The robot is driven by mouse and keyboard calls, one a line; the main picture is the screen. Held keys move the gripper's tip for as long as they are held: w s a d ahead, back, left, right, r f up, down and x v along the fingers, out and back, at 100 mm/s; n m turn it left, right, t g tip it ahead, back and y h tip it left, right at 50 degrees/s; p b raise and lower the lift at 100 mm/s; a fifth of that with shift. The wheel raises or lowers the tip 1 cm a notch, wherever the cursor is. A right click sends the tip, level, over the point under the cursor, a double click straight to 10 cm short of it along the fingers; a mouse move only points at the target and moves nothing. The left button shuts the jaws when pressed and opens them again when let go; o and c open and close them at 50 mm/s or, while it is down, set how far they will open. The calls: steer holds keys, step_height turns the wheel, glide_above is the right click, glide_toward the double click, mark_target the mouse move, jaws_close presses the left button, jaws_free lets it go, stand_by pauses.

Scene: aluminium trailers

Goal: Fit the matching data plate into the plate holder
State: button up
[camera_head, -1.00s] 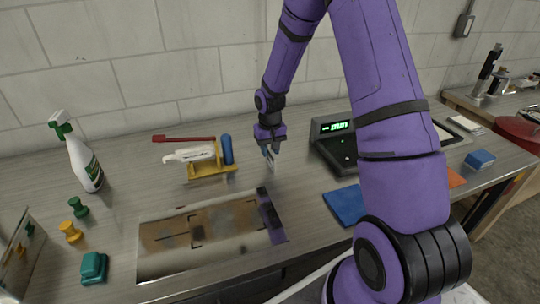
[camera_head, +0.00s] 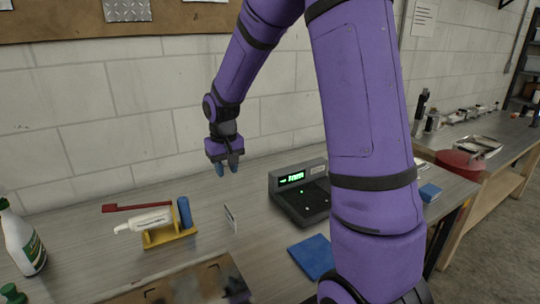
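Any marking on the plate is too small to read. What holds it upright, and whether that is the plate holder, I cannot tell.
A dark device with a green display (camera_head: 300,195) stands right of the plate, with a blue cloth (camera_head: 312,257) in front. On the left are a yellow stand (camera_head: 168,236) with a white tube and blue cylinder, a red tool (camera_head: 150,207) and a spray bottle (camera_head: 22,240).

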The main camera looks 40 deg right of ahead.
steer(key=s+a+r+t, duration=0.2)
steer(key=s+a+r, duration=0.2)
steer(key=s+r, duration=0.85)
steer(key=s+a+r+t, duration=0.1)
steer(key=s+r, duration=0.1)
steer(key=s, duration=0.5)
steer(key=s+a+r+n+t, duration=0.1)
steer(key=s+r, duration=0.1)
steer(key=s, duration=0.5)
steer(key=shift+n, duration=0.3)
steer(key=shift+o, duration=0.4)
steer(key=shift+s+a, duration=0.1)
steer(key=shift+s, duration=0.4)
steer(key=m+g, duration=0.2)
steer(key=g, duration=0.3)
glide_above(231, 225)
steer(key=w, duration=0.1)
step_height(231, 225, down, 26)
steer(key=shift+r, duration=0.15)
steer(key=f, duration=0.5)
steer(key=shift+d+f, duration=0.2)
steer(key=shift+f, duration=0.1)
steer(key=shift+s+d+f, duration=0.1)
steer(key=shift+f, duration=2.7)
